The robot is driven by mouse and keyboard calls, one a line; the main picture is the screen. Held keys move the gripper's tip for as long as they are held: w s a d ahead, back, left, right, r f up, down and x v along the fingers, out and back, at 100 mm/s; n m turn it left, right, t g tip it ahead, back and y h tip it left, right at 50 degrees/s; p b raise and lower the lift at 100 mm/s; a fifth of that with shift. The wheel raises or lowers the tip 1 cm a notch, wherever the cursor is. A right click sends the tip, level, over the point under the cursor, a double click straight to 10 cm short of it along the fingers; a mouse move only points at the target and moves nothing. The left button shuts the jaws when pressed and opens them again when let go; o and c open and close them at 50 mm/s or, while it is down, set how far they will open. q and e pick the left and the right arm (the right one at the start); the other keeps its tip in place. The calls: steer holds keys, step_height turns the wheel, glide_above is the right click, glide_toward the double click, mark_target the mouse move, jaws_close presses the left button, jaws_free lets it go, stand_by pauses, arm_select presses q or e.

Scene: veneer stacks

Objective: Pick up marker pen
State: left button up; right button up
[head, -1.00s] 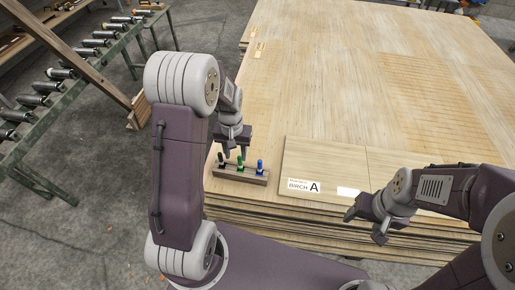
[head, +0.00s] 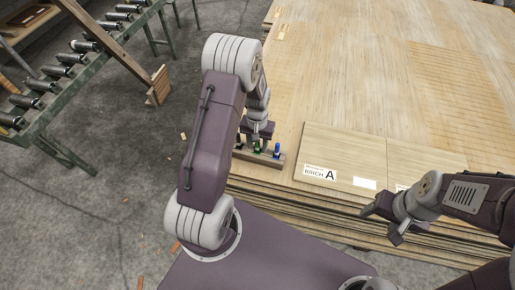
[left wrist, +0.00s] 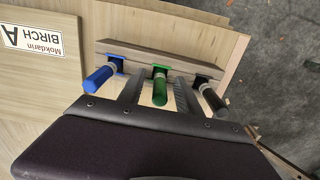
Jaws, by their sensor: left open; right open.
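A wooden pen holder (head: 279,163) stands at the near left edge of the veneer stack, with three upright marker pens: a black pen (left wrist: 213,98), a green pen (head: 257,148) and a blue pen (head: 277,150). My left gripper (head: 257,143) is open, low over the holder. In the left wrist view its fingers (left wrist: 158,92) lie on either side of the green pen (left wrist: 160,90), with the blue pen (left wrist: 98,80) outside one finger and the black pen outside the other. Contact with the green pen cannot be told. My right gripper (head: 381,225) is open and empty by the stack's front edge.
The veneer stack (head: 345,80) is broad and mostly clear on top. A panel labelled BIRCH A (head: 350,150) lies right of the holder. A roller conveyor (head: 85,75) with a wooden beam stands at the left, across bare concrete floor (head: 100,180).

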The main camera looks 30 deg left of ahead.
arm_select(q)
steer(key=shift+f, duration=0.1)
jaws_close()
steer(key=shift+r, duration=0.45)
step_height(320, 180, up, 3)
steer(key=shift+w+r+p, duration=0.1)
steer(key=shift+p, duration=0.35)
steer(key=w+d+r, duration=0.5)
steer(key=d+r, duration=0.2)
steer(key=d, duration=0.3)
steer(key=shift+w+d+p, duration=0.2)
steer(key=shift+w+p, duration=0.05)
steer(key=shift+p, duration=0.2)
